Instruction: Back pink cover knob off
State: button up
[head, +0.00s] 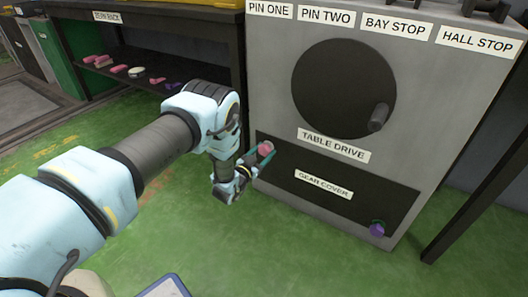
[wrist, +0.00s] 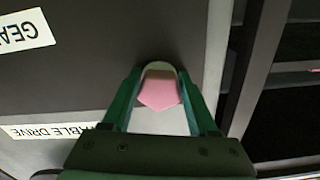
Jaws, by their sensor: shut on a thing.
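The pink cover knob (head: 265,148) is at the upper left corner of the dark gear cover (head: 350,203) on the grey cabinet. My gripper (head: 262,158) is shut on the pink knob. In the wrist view the pink knob (wrist: 159,92) sits between the two green fingers of my gripper (wrist: 160,88), close to the dark cover (wrist: 120,70). Whether the knob still touches the cover cannot be told. A purple knob (head: 377,229) is at the cover's lower right corner.
Above the cover is a round dark table drive wheel (head: 343,88) with a protruding handle (head: 378,117). A dark shelf (head: 150,88) at the left holds several pink and purple pieces and a pale one. A dark post (head: 480,170) stands at the right. Green floor (head: 290,265) lies open in front.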

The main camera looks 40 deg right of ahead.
jog(key=o, duration=1.3)
jog(key=shift+o, duration=0.2)
jog(key=p+v, duration=0.3)
jog(key=v, duration=0.8)
jog(key=shift+d, duration=0.1)
